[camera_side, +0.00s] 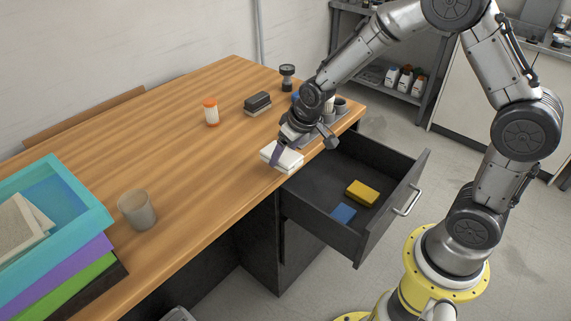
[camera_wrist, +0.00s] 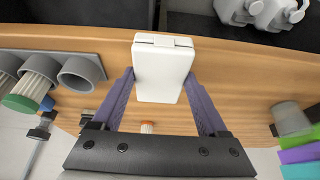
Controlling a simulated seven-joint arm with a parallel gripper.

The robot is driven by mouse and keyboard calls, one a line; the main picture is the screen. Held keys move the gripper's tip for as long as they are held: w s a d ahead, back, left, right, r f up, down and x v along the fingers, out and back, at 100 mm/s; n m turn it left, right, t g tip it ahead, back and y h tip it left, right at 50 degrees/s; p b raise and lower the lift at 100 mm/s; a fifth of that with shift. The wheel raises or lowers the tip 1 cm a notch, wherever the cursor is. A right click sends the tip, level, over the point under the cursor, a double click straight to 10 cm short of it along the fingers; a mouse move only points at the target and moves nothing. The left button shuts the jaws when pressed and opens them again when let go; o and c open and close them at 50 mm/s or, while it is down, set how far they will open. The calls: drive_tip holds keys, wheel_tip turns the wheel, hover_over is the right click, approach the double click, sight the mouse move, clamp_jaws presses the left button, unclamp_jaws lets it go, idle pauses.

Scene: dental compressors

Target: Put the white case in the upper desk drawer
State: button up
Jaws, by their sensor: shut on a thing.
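The white case (camera_side: 287,157) is at the desk's edge, beside the open upper drawer. It also shows in the wrist view (camera_wrist: 162,68), between the two purple fingers. My gripper (camera_side: 279,153) is shut on the case, with one finger on each side in the wrist view (camera_wrist: 162,82). I cannot tell whether the case touches the desk top. The upper drawer (camera_side: 325,223) is pulled out and holds a yellow block (camera_side: 362,193) and a blue block (camera_side: 343,213). Its left and rear part has bare floor.
On the wooden desk (camera_side: 190,150) stand an orange-capped bottle (camera_side: 211,113), a dark stapler-like object (camera_side: 257,102), a dark round-topped item (camera_side: 287,76) and a beige cup (camera_side: 136,210). Stacked coloured trays (camera_side: 85,225) are at left. A grey cup holder (camera_wrist: 50,72) is near my gripper.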

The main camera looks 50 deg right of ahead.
idle(0.3)
drive_tip(key=w+a+r, duration=0.5)
drive_tip(key=a+r, duration=0.2)
drive_tip(key=r, duration=0.3)
approach(211, 157)
drive_tip(key=shift+w+f, duration=0.45)
drive_tip(key=shift+w, duration=0.3)
drive_tip(key=shift+w+f, duration=0.25)
drive_tip(key=shift+f, duration=0.1)
drive_tip(key=shift+w+f, duration=0.1)
drive_tip(key=shift+f, duration=1.55)
drive_tip(key=shift+f, duration=0.2)
drive_tip(key=o, duration=1.5)
drive_tip(key=shift+c, duration=0.2)
drive_tip(key=shift+r, duration=0.15)
